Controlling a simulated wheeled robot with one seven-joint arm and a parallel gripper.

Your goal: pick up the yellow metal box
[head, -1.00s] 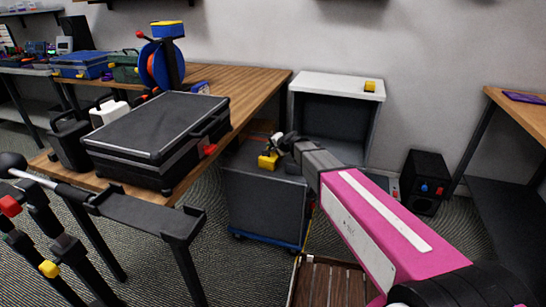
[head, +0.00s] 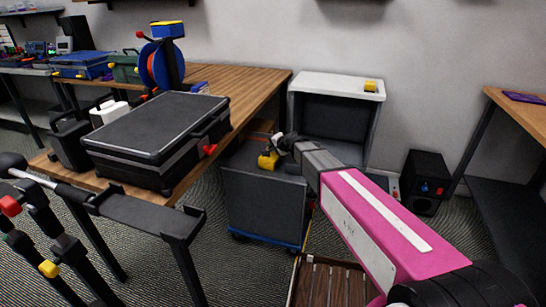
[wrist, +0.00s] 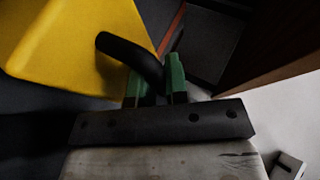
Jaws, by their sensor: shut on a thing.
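The yellow metal box (head: 268,160) is at the middle of the head view, above the open top of a grey bin, and looks tilted. In the wrist view the yellow box (wrist: 75,45) fills the upper left, and its black curved handle (wrist: 130,53) runs to my green fingertips. My gripper (wrist: 155,76) is shut on this handle. In the head view my gripper (head: 284,146) is just right of the box. I cannot tell whether the box still touches anything beneath it.
The grey bin (head: 262,205) stands beside a wooden table (head: 245,100) carrying a large black case (head: 155,130). A white-topped cabinet (head: 330,85) behind bears another small yellow item (head: 370,86). A wooden slatted crate (head: 328,285) is on the floor. A black speaker-like box (head: 425,180) stands right.

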